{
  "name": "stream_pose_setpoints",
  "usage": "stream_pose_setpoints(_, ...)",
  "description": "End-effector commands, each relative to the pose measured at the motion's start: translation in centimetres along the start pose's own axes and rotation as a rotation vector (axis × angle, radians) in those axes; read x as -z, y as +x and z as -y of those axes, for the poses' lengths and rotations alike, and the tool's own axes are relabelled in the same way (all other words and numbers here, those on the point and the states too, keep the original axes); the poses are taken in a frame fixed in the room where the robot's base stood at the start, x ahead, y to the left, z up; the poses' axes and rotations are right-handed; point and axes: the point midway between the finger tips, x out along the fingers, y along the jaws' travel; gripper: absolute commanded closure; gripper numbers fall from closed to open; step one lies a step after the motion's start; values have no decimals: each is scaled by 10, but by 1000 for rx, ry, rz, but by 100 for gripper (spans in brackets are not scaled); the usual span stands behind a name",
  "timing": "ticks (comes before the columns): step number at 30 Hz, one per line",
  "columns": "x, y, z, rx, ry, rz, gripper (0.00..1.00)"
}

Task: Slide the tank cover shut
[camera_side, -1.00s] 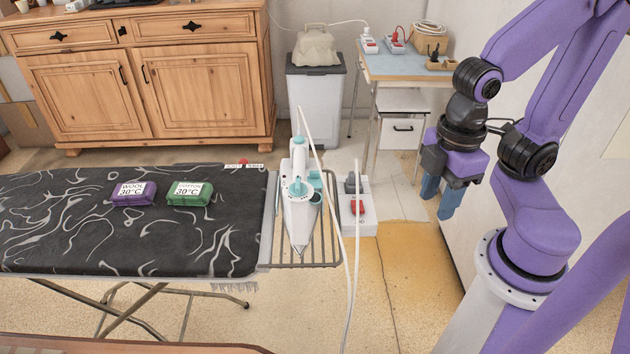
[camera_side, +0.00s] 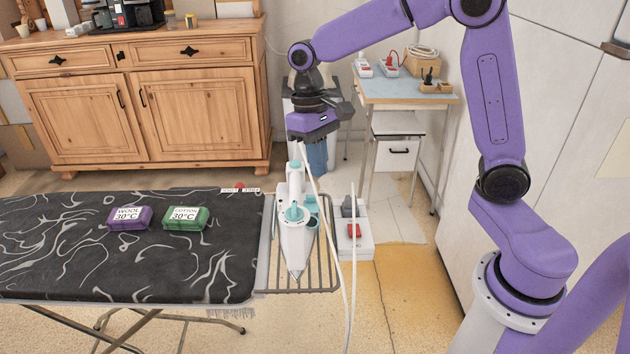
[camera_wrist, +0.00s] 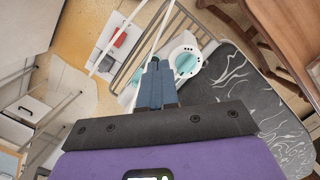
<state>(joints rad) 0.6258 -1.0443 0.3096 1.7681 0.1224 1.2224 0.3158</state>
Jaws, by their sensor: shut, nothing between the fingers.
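A white iron (camera_side: 295,248) with teal parts rests on the wire rack (camera_side: 325,283) at the right end of the ironing board, nose toward the side camera. A teal dial (camera_side: 293,214) and a teal piece beside it (camera_side: 311,206) show on its top. I cannot tell which teal part is the tank cover or how far it is open. My gripper (camera_side: 317,168) points down just behind the iron's rear, shut and empty. The wrist view shows its blue fingertips (camera_wrist: 153,62) beside the iron (camera_wrist: 187,64); contact cannot be told.
A white cord (camera_side: 333,215) hangs past the iron's right side. A white box with a red switch (camera_side: 354,231) is right of the rack. Purple (camera_side: 129,217) and green (camera_side: 186,217) packs lie on the black board (camera_side: 60,255). A wooden dresser (camera_side: 145,105) stands behind.

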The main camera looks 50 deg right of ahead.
Motion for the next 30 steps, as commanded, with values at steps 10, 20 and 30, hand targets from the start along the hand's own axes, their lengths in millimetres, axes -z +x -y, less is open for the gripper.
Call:
stream_pose_setpoints(10,106,4,-80,100,487,95,100)
stream_pose_setpoints(20,148,17,-153,178,785,155,100)
stream_pose_setpoints(30,148,40,-156,186,815,166,100)
